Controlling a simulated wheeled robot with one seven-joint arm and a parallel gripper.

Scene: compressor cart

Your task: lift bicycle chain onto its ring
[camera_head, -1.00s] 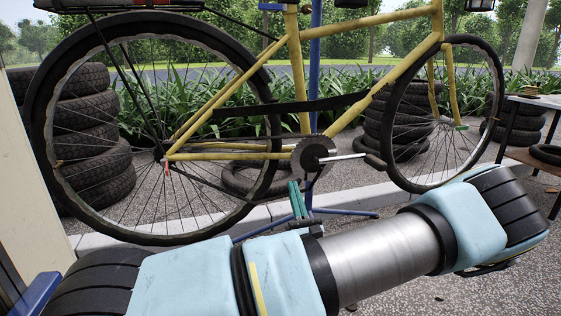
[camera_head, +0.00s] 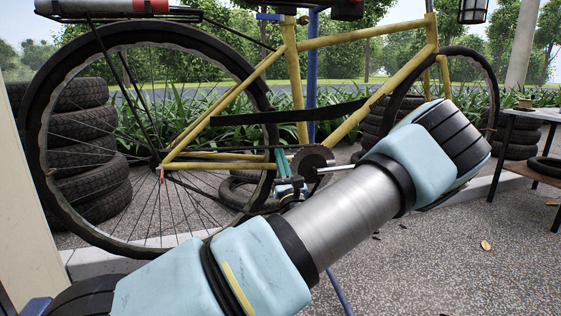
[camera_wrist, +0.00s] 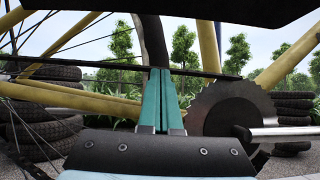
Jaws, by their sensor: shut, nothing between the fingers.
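The toothed chainring (camera_head: 311,157) sits at the bicycle's crank, and its teeth show clearly in the wrist view (camera_wrist: 222,108). A thin dark strand that looks like the chain (camera_wrist: 100,64) crosses the wrist view behind my fingertips and above the ring; I cannot tell whether it touches the fingers. In the head view the chain is hard to make out near the ring. My gripper (camera_head: 280,161) has teal fingers, shut together and empty, upright just left of the ring. In the wrist view the fingers (camera_wrist: 160,78) stand close together left of the teeth.
The yellow bicycle frame (camera_head: 350,38) is held on a blue stand (camera_head: 313,80). The rear wheel (camera_head: 45,120) is left of my gripper. The silver crank arm (camera_head: 340,168) points right from the ring. Stacked tyres (camera_head: 85,150) and a table (camera_head: 535,113) stand at the sides.

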